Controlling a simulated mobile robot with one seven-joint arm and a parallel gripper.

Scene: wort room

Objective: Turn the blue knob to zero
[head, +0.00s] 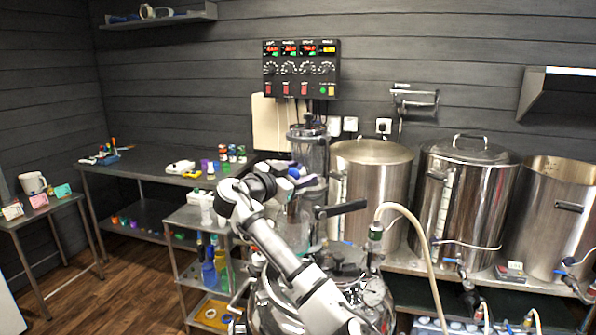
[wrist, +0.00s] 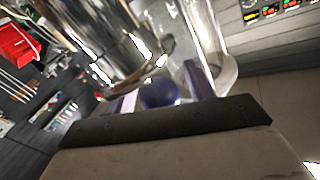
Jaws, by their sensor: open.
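In the wrist view, a dark blue rounded knob (wrist: 159,93) sits between the two fingers of my gripper (wrist: 163,84). The fingers are open, one on each side of the knob. I cannot tell whether either finger touches it. Any mark or pointer on the knob is not visible. In the head view, my gripper (head: 293,180) is beside the tall clear cylinder with metal fittings (head: 314,157). A small blue spot (head: 293,172) shows there, probably the knob, largely hidden by my arm.
A black control panel (head: 301,92) with red switches and several dials hangs on the wall above. Large steel kettles (head: 466,190) stand at the right. A shiny metal vessel (head: 372,290) with a black handle stands below my arm. A side table (head: 150,162) is at the left.

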